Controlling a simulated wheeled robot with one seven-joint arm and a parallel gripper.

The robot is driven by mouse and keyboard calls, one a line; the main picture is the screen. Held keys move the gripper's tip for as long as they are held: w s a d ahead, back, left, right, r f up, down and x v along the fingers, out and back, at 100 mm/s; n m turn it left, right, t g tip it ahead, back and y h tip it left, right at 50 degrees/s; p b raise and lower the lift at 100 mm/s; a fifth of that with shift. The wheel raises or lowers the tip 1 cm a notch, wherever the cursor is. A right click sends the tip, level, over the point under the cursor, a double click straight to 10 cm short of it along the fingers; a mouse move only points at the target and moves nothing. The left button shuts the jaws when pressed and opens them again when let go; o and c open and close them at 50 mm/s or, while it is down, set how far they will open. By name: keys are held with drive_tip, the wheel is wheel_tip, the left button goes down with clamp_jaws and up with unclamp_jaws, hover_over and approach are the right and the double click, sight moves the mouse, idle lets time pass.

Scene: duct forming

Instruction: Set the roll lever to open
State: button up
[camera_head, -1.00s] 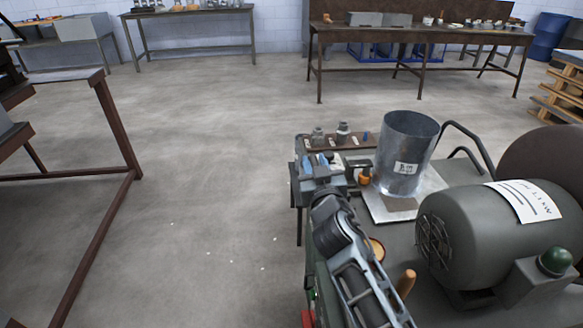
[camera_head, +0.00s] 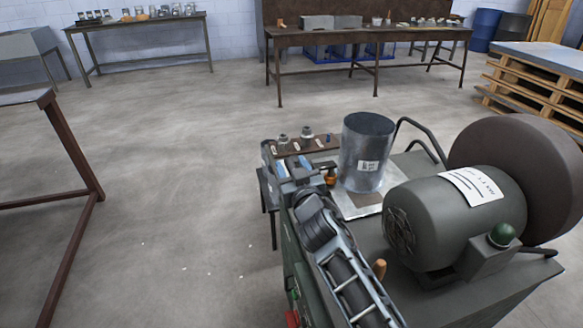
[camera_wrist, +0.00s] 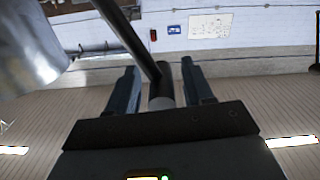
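My gripper (camera_head: 290,168) is at the left end of the green machine bench, beside a metal sheet cylinder (camera_head: 367,155). In the wrist view, my gripper's two fingers (camera_wrist: 162,88) stand apart. A dark rod (camera_wrist: 128,38) slants down from the upper left, and its rounded end (camera_wrist: 161,88) shows between the fingers with gaps on both sides. I cannot tell whether this rod is the roll lever. The metal cylinder also shows at the left of the wrist view (camera_wrist: 30,45). An orange handle (camera_head: 379,269) stands at the bench's front, right of my arm.
A large grey motor (camera_head: 440,225) with a green dome button (camera_head: 502,235) fills the right of the bench. A tray with small fittings (camera_head: 308,146) lies behind my gripper. Work tables (camera_head: 400,36) and pallets (camera_head: 540,90) stand behind.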

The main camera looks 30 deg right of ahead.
drive_tip(key=b+v, duration=0.2)
drive_tip(key=v, duration=0.5)
drive_tip(key=shift+s+a, duration=0.15)
drive_tip(key=shift+s, duration=0.2)
drive_tip(key=shift+c, duration=0.3)
